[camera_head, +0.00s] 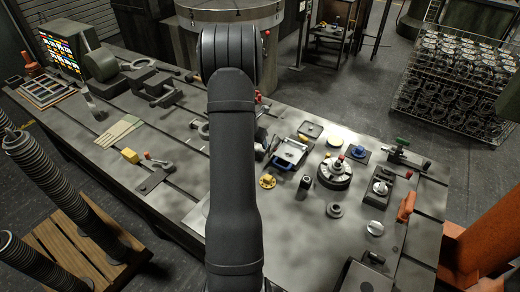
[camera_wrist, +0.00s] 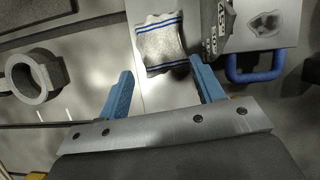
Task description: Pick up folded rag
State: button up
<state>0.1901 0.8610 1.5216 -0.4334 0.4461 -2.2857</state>
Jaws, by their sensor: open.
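The folded rag (camera_wrist: 160,42) is pale grey with blue stripes along two edges. In the wrist view it lies flat at the top centre, on the bench top. My gripper (camera_wrist: 161,70) is open, its two blue fingers pointing toward the rag, with the rag ahead of the gap between them. Nothing is between the fingers. In the head view my arm covers the middle of the bench, and I cannot make out the gripper or the rag there.
A blue-handled plate (camera_wrist: 275,25) lies right of the rag, with a dark lettered item (camera_wrist: 216,28) between them. A metal ring (camera_wrist: 38,78) lies at left. In the head view, a round flanged casting (camera_head: 334,174) and small parts crowd the bench's right side.

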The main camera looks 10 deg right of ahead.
jog(key=shift+x, duration=2.7)
jog(key=shift+s+d, duration=0.1)
jog(key=c, duration=0.7)
